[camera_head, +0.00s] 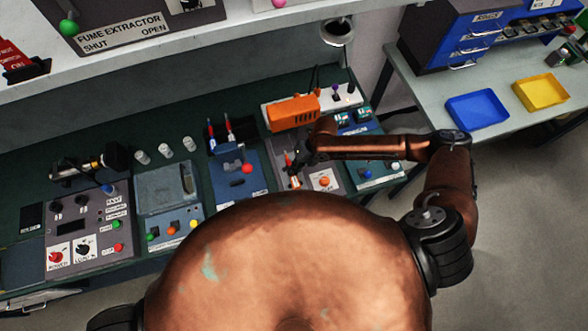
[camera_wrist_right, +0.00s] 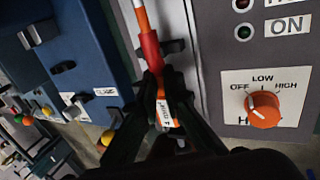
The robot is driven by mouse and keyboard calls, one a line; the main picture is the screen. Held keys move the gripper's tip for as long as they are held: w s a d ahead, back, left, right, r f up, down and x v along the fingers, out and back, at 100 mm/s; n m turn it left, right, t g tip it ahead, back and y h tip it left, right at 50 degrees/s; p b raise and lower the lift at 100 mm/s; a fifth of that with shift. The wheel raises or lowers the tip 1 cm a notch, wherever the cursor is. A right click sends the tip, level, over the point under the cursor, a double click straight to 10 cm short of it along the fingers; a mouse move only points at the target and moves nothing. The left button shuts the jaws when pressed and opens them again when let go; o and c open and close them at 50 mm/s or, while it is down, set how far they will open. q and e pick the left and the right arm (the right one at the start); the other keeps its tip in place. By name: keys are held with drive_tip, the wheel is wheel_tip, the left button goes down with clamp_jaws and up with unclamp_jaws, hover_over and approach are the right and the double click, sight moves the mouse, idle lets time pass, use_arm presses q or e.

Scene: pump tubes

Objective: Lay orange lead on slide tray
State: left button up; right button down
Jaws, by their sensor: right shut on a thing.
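My right gripper (camera_head: 294,168) is shut on a slim orange, red and white rod-like thing, which I take to be the orange lead. In the right wrist view the fingers (camera_wrist_right: 167,90) close around its lower part, near a white label with orange, while its red sleeve and white shaft (camera_wrist_right: 150,45) stick out beyond the fingertips. It is beside the grey panel's edge; I cannot tell whether it touches the panel. I cannot tell for sure which item is the slide tray; a blue tray (camera_head: 477,110) lies on the right table. My left gripper is not in view.
A grey panel with an orange knob (camera_head: 324,181) is close to my right gripper. An orange box (camera_head: 293,112) stands behind it. A blue unit (camera_head: 236,180) and a black rack with red-tipped items (camera_head: 228,126) are to its left. A yellow tray (camera_head: 541,93) lies at far right.

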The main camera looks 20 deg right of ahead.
drive_tip(key=c, duration=2)
unclamp_jaws()
drive_tip(key=v, duration=1.2)
drive_tip(key=shift+s+d, duration=0.1)
